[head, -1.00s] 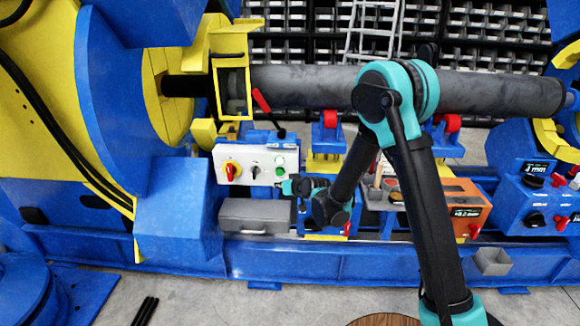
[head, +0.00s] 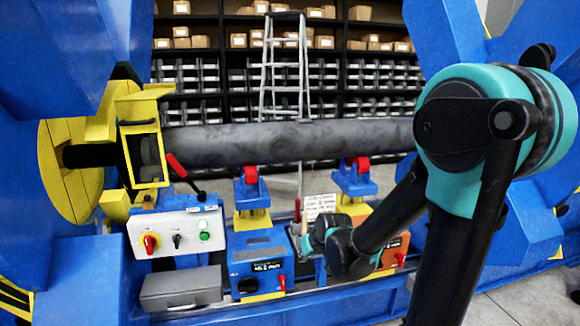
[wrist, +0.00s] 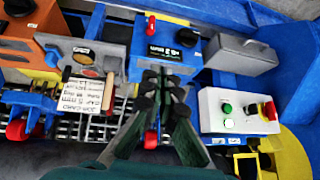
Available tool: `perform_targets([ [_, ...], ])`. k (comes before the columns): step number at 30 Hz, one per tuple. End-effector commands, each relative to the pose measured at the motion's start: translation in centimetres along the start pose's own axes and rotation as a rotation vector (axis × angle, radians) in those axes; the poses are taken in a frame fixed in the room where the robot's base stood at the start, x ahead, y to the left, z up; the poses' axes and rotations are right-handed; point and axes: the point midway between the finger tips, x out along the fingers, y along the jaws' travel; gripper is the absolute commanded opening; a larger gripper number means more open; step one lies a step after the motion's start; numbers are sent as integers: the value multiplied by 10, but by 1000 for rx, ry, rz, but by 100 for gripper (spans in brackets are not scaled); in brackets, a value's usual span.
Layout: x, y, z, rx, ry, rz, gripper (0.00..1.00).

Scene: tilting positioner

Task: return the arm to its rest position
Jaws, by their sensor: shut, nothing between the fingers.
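My arm, teal and black, fills the right side of the head view, with its big joint close to the camera. It bends down to the left, and its wrist end (head: 335,245) is in front of the bench gear, just right of the blue display unit (head: 258,265). The fingers are hard to make out there. In the wrist view my gripper (wrist: 165,82) is shut and empty, its dark fingers together in front of the blue display unit (wrist: 165,45). I cannot tell the exact gap between them.
A white control box (head: 176,232) with a red-yellow knob and a grey case (head: 181,288) stand at left. A long grey shaft (head: 290,142) runs behind over red rollers (head: 251,175). A written card (wrist: 84,90) lies on a tray by an orange box (wrist: 35,35).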

Motion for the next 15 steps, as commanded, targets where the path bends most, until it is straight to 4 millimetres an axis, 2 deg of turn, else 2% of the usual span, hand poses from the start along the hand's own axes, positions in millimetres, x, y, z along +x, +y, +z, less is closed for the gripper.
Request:
perform_targets([
  [1,-14,16,19,26,-24,29,0],
  [6,-54,55,82,106,-111,116,0],
  [12,-87,82,148,191,-198,197,0],
  [15,-95,87,168,217,-225,220,0],
])
